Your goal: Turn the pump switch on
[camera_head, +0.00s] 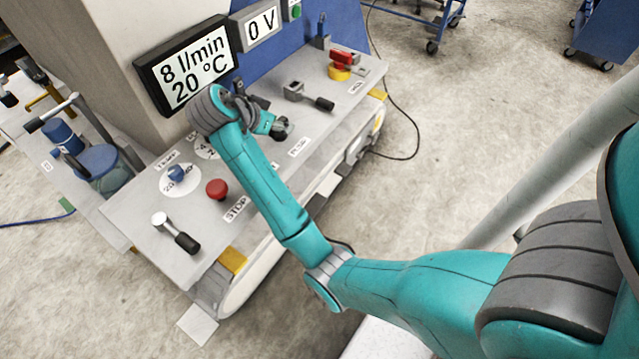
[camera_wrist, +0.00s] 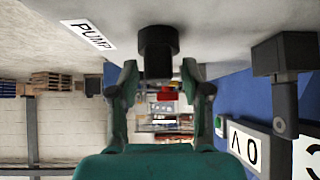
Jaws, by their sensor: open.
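The pump switch is a black round knob (camera_wrist: 158,42) on a grey panel, beside a white PUMP label (camera_wrist: 88,34) in the wrist view. In the head view the dark knob (camera_head: 281,129) shows just beyond my gripper (camera_head: 266,122), partly hidden by it. My gripper (camera_wrist: 161,74) is open, with one finger on each side of the knob's end in the wrist view. I cannot tell whether the fingers touch it. The knob's setting cannot be read.
A display (camera_head: 187,64) reads 8 l/min and 20 °C; another (camera_head: 262,23) reads 0 V. A red stop button (camera_head: 217,188), a blue dial (camera_head: 177,173) and black-handled levers (camera_head: 179,236) (camera_head: 311,97) stand on the same panel. The floor at right is mostly clear.

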